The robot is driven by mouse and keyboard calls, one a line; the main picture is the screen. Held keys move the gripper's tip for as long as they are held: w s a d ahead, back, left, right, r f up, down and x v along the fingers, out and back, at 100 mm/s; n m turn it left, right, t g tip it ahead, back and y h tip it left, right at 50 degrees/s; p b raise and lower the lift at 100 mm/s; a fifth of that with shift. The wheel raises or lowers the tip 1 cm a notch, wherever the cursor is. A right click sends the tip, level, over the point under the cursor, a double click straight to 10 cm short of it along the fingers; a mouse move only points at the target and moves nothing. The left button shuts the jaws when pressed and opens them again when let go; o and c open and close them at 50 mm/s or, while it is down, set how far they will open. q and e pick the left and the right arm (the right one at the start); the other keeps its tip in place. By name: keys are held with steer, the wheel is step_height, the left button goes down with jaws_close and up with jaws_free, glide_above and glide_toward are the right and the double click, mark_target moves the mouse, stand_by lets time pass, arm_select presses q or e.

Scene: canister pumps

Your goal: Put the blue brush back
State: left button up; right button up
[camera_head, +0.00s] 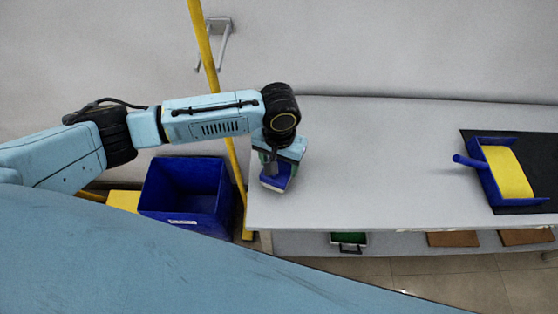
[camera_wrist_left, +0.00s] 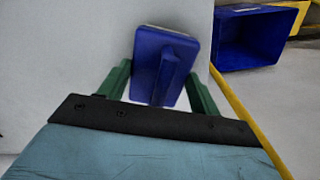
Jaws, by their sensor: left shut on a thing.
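The blue brush (camera_head: 277,181) is under my left gripper (camera_head: 272,168) near the left end of the grey table (camera_head: 400,205). In the left wrist view the brush (camera_wrist_left: 163,52) has a blue body with a raised ridge and a pale far edge. It sits between the two green fingers of my left gripper (camera_wrist_left: 160,92), which is shut on it. I cannot tell whether the brush touches the table. A blue dustpan (camera_head: 484,178) with a yellow inside lies on a black mat (camera_head: 522,210) at the table's right. My right gripper is not in view.
A blue bin (camera_head: 186,192) stands on the floor left of the table; it also shows in the left wrist view (camera_wrist_left: 245,42). A yellow pole (camera_head: 232,155) leans beside the table's left edge. A lower shelf (camera_head: 390,243) holds a green item and brown pieces. The middle tabletop is clear.

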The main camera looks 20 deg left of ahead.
arm_select(q)
steer(key=shift+f, duration=0.15)
steer(key=o, duration=1)
steer(key=shift+c, duration=0.2)
step_height(320, 180, up, 12)
steer(key=shift+r+p, duration=0.2)
steer(key=shift+p, duration=0.85)
